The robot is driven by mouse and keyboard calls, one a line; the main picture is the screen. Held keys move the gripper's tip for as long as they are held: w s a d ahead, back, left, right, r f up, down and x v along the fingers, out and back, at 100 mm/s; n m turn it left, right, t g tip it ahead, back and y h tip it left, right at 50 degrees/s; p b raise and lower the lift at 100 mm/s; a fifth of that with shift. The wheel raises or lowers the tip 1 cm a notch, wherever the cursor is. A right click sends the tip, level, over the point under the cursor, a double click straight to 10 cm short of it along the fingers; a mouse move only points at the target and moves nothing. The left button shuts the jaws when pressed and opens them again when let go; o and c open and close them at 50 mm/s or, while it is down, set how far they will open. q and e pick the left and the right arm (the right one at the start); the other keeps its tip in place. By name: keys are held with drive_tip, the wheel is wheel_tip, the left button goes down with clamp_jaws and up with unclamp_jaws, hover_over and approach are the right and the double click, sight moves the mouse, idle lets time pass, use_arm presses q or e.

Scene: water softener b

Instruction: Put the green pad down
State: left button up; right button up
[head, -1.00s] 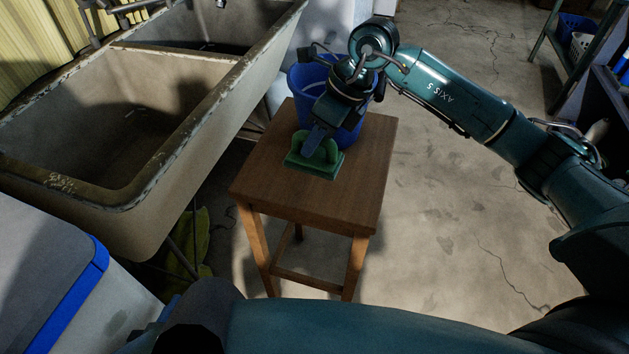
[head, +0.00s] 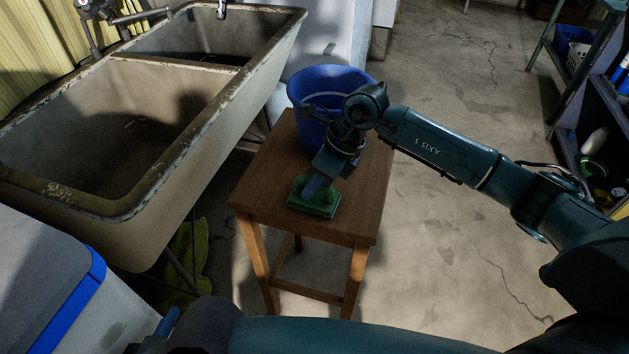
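The green pad (head: 318,209) is a flat block with a raised handle on top. It is at the front part of the wooden stool (head: 270,187), low over its top; I cannot tell for sure whether its underside touches the wood. My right gripper (head: 314,187) comes down on the pad's handle from above, with its fingers at the handle. The handle is partly hidden behind the fingers. My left gripper is not in view.
A blue bucket (head: 328,82) stands on the back of the stool, close behind my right arm. A double stone sink (head: 150,180) is to the left. A white and blue box (head: 60,290) is at the lower left. Bare floor (head: 440,240) lies to the right.

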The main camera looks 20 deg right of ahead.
drive_tip(key=o, duration=0.4)
